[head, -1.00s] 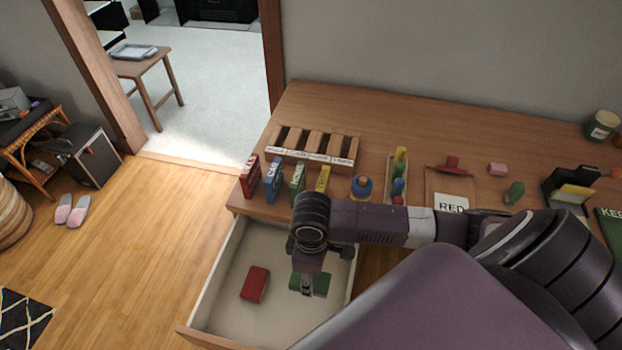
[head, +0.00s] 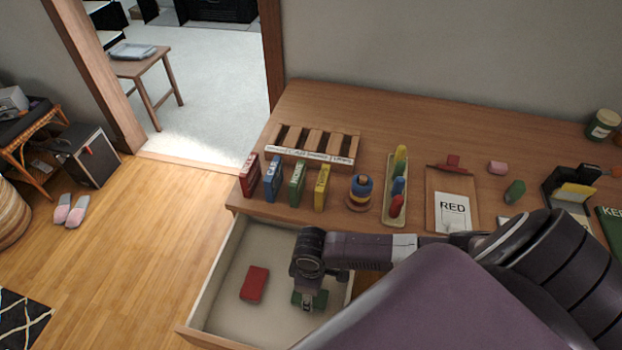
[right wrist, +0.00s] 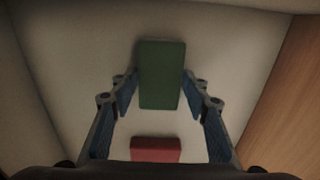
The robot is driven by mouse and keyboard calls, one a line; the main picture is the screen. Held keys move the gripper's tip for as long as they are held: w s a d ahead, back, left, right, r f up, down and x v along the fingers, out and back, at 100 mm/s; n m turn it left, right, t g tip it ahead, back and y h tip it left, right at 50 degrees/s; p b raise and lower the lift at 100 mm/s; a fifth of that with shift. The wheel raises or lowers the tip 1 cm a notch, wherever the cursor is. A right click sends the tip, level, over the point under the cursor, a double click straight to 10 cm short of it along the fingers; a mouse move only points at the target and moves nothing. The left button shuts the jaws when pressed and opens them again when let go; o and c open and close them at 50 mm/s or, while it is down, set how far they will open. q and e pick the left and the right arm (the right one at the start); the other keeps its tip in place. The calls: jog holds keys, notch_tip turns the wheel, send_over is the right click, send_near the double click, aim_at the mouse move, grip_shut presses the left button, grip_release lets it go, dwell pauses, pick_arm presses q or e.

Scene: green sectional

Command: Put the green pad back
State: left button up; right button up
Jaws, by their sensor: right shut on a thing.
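The green pad (head: 320,299) is inside the open drawer (head: 228,317), partly hidden by my right gripper (head: 307,303) in the head view. In the right wrist view the green pad (right wrist: 162,75) lies between the fingertips of my right gripper (right wrist: 161,85), which is shut on its sides. I cannot tell whether the pad touches the drawer floor. A red pad (head: 255,284) lies on the drawer floor to the left; it also shows in the right wrist view (right wrist: 155,150). My left gripper is not in view.
The drawer's left side has free floor.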

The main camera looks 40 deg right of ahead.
jog(key=o, duration=1)
notch_tip(320, 180, up, 12)
jog(key=shift+r+p, duration=0.1)
jog(key=shift+p, duration=0.3)
